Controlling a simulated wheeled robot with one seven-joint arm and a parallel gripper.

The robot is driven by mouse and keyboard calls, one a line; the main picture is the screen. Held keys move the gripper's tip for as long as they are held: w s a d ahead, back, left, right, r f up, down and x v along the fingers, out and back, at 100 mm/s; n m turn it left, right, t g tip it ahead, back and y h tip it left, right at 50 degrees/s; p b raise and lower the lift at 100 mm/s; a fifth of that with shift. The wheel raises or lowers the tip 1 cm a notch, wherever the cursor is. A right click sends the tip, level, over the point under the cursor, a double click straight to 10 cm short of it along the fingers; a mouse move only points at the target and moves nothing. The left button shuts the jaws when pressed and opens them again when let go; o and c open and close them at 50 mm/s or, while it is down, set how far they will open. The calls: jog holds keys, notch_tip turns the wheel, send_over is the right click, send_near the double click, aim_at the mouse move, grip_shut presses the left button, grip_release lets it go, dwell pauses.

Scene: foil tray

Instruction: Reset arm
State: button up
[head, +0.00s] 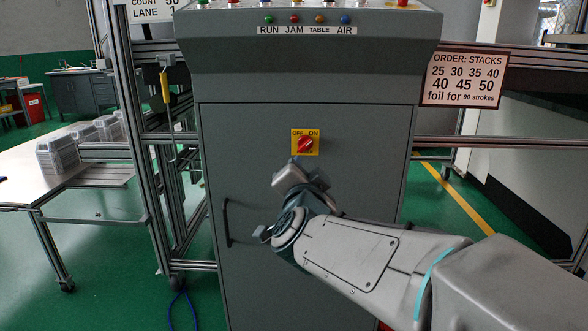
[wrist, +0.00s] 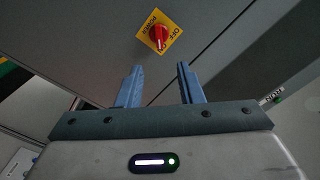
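My gripper (wrist: 160,85) is open, its two blue-grey fingers apart with nothing between them in the wrist view. In the head view my arm reaches in from the lower right, and the gripper end (head: 291,172) is in front of the grey cabinet (head: 240,170). It is just below a red rotary switch (head: 305,144) on a yellow OFF/ON plate. In the wrist view the red switch (wrist: 159,37) lies beyond the fingertips, apart from them. In the head view the fingertips are hard to make out.
A black door handle (head: 227,222) is left of my gripper. A panel with RUN, JAM, TABLE and AIR lights (head: 308,20) tops the cabinet. An order sign (head: 464,80) hangs at right. Stacked clear trays (head: 58,155) stand on a table at left, beyond metal frame posts (head: 130,120).

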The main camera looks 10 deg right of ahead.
jog(key=shift+d, duration=0.15)
jog(key=s+a+r+n+g+y+p, duration=0.3)
jog(key=s+r+n+g+y+p, duration=0.3)
jog(key=p, duration=1)
jog(key=s+d+r+n+g+h+p, duration=0.1)
jog(key=s+d+n+g+p, duration=0.1)
jog(key=s+p, duration=0.5)
jog(key=s+d+r+n+g+h+p, duration=0.1)
jog(key=s+d+r+n+g+p, duration=0.1)
jog(key=s+d+g+p, duration=0.3)
jog(key=s+n+g+p, duration=0.1)
jog(key=s+g+p, duration=0.1)
jog(key=s+p, duration=0.1)
jog(key=shift+s+h, duration=0.4)
jog(key=shift+s, duration=0.1)
